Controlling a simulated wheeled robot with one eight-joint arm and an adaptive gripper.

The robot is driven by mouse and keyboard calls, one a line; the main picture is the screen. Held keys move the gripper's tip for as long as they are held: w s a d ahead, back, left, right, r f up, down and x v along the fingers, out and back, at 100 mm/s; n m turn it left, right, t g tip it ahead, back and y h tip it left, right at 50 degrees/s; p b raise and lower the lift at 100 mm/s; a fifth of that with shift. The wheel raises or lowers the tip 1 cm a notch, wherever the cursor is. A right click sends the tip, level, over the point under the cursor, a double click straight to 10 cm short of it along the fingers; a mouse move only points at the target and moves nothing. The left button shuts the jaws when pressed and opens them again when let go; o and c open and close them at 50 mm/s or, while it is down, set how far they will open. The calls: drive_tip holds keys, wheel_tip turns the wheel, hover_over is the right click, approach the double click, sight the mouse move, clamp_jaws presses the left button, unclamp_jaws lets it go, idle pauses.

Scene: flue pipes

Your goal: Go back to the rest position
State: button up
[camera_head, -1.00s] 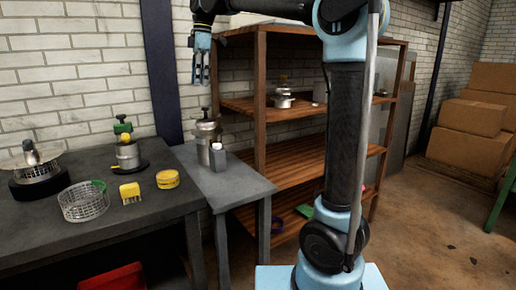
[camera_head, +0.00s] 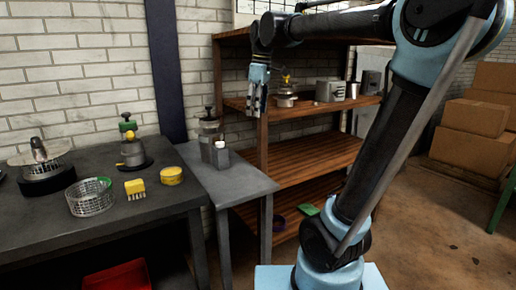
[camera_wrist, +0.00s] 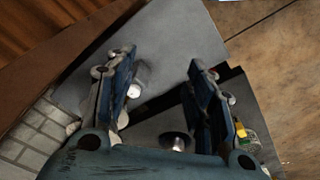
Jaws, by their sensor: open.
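My gripper (camera_head: 257,102) hangs fingers-down in front of the wooden shelf unit's left post, above the small grey side table. In the wrist view my gripper (camera_wrist: 165,75) has its two blue-faced fingers spread well apart, with nothing held between them.
The wooden shelf unit (camera_head: 318,160) stands close behind my arm. A side table (camera_head: 238,184) holds a grey bottle (camera_head: 220,155) and a metal canister (camera_head: 208,132). Cardboard boxes (camera_head: 470,131) stand at right.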

drive_tip(key=s+d+f+m, duration=0.4)
drive_tip(key=s+d+f, duration=0.2)
drive_tip(key=f, duration=0.4)
drive_tip(key=s+d+f+m+t, duration=0.1)
drive_tip(key=s+d+f+m, duration=0.4)
drive_tip(key=f, duration=0.5)
drive_tip(key=s+d+f+m+h, duration=0.1)
drive_tip(key=s+d+f+m, duration=0.4)
drive_tip(key=s+d+f, duration=0.3)
wheel_tip(320, 180, down, 2)
drive_tip(key=shift+s+d+f+t, duration=0.15)
drive_tip(key=shift+s+d+t, duration=0.1)
drive_tip(key=shift+d+t, duration=0.05)
drive_tip(key=shift+w+f, duration=0.2)
drive_tip(key=shift+w, duration=0.2)
